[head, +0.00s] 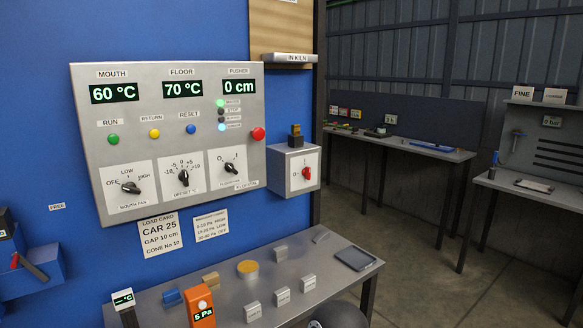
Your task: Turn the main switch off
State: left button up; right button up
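A grey box (281,165) is on the blue wall, just right of the large control panel (170,205). A red rotary switch (305,173) sits on its white front plate. Its handle looks roughly upright; the marks around it are too small to read surely. The panel carries a black 0/I knob (229,167) at its lower right. No label reading "main" is legible. Neither gripper shows. A dark rounded shape (338,315) at the bottom edge may be part of my arm, with no fingers visible.
Below the panel, a grey table (229,292) holds several small metal blocks, a round tan piece (248,268), an orange meter (201,307) and a dark tray (355,258). A red button (258,134) is left of the box. Space before the red switch looks clear. Workbenches stand farther right.

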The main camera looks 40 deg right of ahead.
aim_at(306, 172)
jog(key=u, duration=1.75)
jog(key=i, duration=0.1)
jog(key=z, duration=3)
jog(key=k, duration=1.25)
jog(key=z, duration=0.4)
jog(key=i, duration=0.6)
jog(key=z, duration=0.75)
jog(key=i, duration=1.2)
jog(key=u, duration=0.55)
jog(key=i, duration=0.8)
jog(key=u, duration=0.5)
jog(key=k, duration=0.25)
jog(key=u, duration=0.15)
